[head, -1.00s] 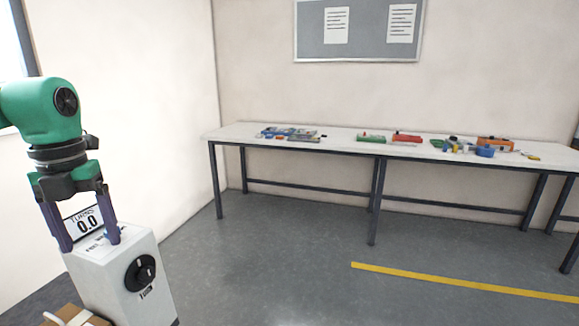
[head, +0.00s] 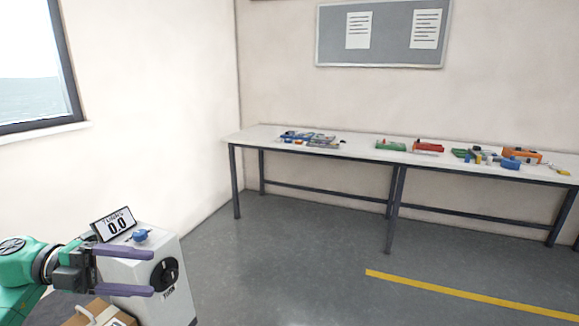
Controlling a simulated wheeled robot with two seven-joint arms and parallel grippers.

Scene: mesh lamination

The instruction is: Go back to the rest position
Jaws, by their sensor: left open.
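My left gripper (head: 122,272) is at the lower left of the head view. Its two purple fingers are spread apart and point right, with nothing between them that I can tell is held. It is in front of a white box-shaped machine (head: 180,247) with a black dial on its front. A display reading 0.0 (head: 115,224) and a small blue knob (head: 141,235) are on top of the machine. The gripper hides part of the machine's left side. My right gripper is not in view.
A brown box (head: 85,313) with a light handle sits below the gripper. A long white table (head: 360,153) by the back wall carries several coloured parts. A yellow line (head: 460,295) crosses the grey floor, which is clear in the middle. A window (head: 35,65) is at left.

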